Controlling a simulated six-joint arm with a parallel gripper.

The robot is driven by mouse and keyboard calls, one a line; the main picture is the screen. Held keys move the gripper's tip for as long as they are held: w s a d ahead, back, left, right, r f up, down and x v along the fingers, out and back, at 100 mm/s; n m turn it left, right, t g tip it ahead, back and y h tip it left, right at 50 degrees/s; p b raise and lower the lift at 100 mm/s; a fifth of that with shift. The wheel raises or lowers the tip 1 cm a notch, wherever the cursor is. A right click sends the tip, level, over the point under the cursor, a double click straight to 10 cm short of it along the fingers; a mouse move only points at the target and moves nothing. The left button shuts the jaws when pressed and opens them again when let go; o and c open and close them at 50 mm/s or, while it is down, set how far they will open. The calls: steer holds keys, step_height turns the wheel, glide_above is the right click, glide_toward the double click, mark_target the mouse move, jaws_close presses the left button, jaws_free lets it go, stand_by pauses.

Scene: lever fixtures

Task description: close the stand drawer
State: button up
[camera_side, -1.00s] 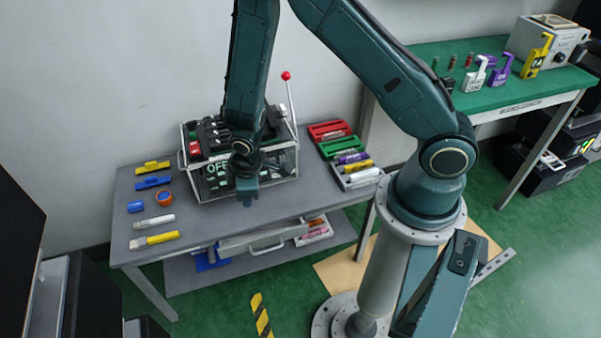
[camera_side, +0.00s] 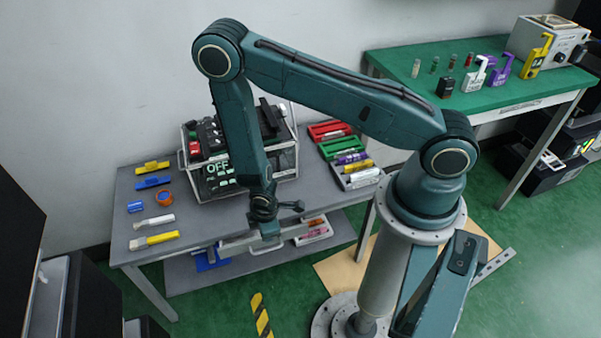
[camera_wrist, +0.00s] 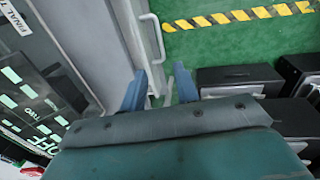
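The stand drawer (camera_side: 232,242) is a pale grey front under the front edge of the grey table (camera_side: 205,222). My arm covers part of it in the side view, and how far it stands out is hard to tell there. In the wrist view its pale edge (camera_wrist: 126,30) and white bar handle (camera_wrist: 155,42) show at the upper middle. My gripper (camera_side: 267,234) points down in front of the table edge, by the drawer. In the wrist view the blue fingers of my gripper (camera_wrist: 160,88) are apart with nothing held; the handle lies just ahead of them. Contact cannot be told.
A framed box marked OFF (camera_side: 217,167) stands on the table behind my arm. Tools lie left, and coloured trays (camera_side: 338,147) lie right. A shelf (camera_side: 180,275) is below. Green floor with a striped strip (camera_side: 261,315) is open in front.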

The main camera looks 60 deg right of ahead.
mark_target(268, 250)
steer(key=shift+w+d+f, duration=0.3)
steer(key=shift+f, duration=1.95)
steer(key=shift+w+d+f, duration=0.25)
steer(key=shift+w+f, duration=0.05)
steer(key=shift+f, duration=1.9)
steer(key=shift+w+d+f, duration=0.3)
steer(key=shift+f, duration=1.95)
steer(key=shift+c, duration=0.4)
jaws_close()
